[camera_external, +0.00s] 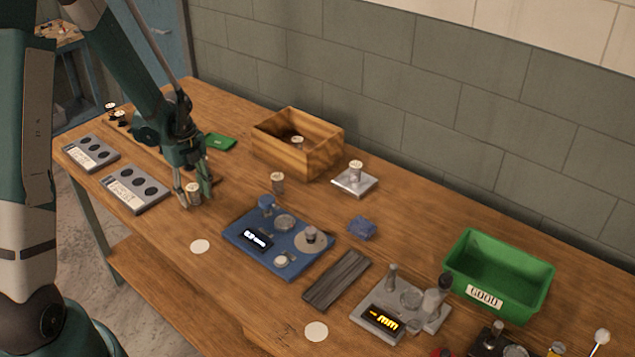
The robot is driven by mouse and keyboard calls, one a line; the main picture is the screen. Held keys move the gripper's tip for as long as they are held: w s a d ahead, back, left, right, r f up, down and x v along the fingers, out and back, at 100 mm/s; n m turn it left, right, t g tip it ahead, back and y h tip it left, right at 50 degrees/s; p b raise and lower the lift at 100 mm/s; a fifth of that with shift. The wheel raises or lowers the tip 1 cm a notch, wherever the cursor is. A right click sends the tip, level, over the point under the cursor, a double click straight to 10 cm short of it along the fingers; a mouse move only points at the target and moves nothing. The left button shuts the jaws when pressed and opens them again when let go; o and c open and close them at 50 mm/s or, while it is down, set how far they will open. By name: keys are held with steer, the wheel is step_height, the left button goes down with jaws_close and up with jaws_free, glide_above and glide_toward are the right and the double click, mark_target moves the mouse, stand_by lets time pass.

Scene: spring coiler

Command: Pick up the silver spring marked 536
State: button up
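A small silver spring with a pale marked top (193,193) stands at the left part of the table. My gripper (194,199) points down there, with its fingers spread to either side of this spring. Whether the fingers touch it is too small to tell. Other similar springs stand on the table (277,183), on a small silver plate (355,171) and in the wooden box (297,142). Their markings are too small to read, so I cannot tell which is 536.
A blue gauge with a display (257,239) lies right of my gripper. Two grey trays with holes (110,198) (70,150) lie to the left. An open wooden box (322,160) stands behind. A green bin marked GOOD (520,303) stands at the right.

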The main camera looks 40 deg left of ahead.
mark_target(192, 187)
steer(key=c, duration=1)
steer(key=shift+r, duration=5)
